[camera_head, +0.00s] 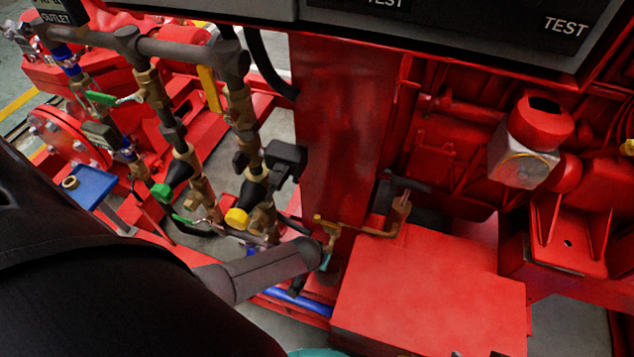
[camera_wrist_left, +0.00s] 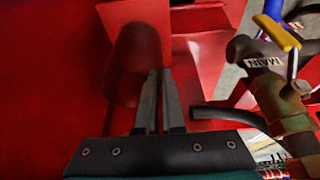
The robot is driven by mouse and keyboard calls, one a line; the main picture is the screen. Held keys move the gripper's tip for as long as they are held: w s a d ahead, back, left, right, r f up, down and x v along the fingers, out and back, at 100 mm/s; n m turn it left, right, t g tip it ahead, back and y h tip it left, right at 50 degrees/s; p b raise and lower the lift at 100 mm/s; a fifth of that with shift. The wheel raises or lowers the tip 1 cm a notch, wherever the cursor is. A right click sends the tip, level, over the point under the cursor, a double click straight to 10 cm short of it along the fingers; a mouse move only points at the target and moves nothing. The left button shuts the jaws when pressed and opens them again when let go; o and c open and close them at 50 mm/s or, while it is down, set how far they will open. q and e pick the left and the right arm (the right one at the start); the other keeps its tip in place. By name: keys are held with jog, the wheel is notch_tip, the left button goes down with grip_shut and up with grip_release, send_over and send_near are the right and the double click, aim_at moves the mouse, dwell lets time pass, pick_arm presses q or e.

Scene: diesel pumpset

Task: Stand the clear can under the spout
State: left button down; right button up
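I cannot make out the clear can for certain. In the left wrist view a rounded darker shape (camera_wrist_left: 132,60) lies just past the fingertips against red metal. It may be the see-through can or a shadow. My left gripper (camera_wrist_left: 160,85) shows there with its two dark fingers close together and a narrow gap between them. Whether they pinch anything is unclear. In the head view a thin brass pipe with a small tap and spout (camera_head: 331,236) sits at the front of the red upright. The area below it is dark. My right gripper is not in view.
A red box (camera_head: 430,290) stands right of the spout. A dark grey cylinder (camera_head: 262,272) ends just left of the spout. Brass valves and pipes (camera_head: 255,150) crowd the left. A blue pipe (camera_head: 295,300) runs low in front. My black arm covers the lower left.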

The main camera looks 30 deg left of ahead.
pick_arm(q)
jog(key=shift+f, duration=0.4)
jog(key=c, duration=1)
grip_release()
jog(key=shift+o, duration=0.2)
